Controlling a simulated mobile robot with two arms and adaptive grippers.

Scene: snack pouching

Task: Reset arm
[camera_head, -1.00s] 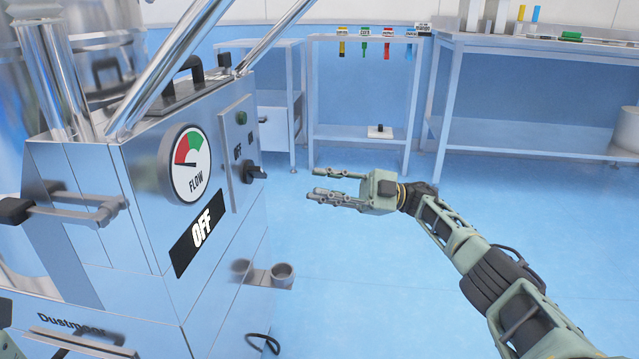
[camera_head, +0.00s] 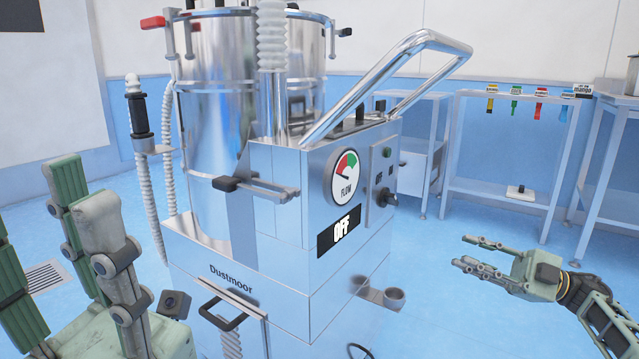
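My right gripper (camera_head: 466,252) is at the lower right of the head view, held over the floor to the right of the steel machine (camera_head: 285,225). Its grey-green fingers point left and are spread with a gap, empty. My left gripper (camera_head: 62,205) fills the lower left corner, close to the camera. Its thick green fingers point up and stand apart, with nothing between them. The picture's edge cuts off part of it. Neither gripper appears to touch the machine.
A steel table (camera_head: 510,187) stands at the back right. Blue floor between is clear.

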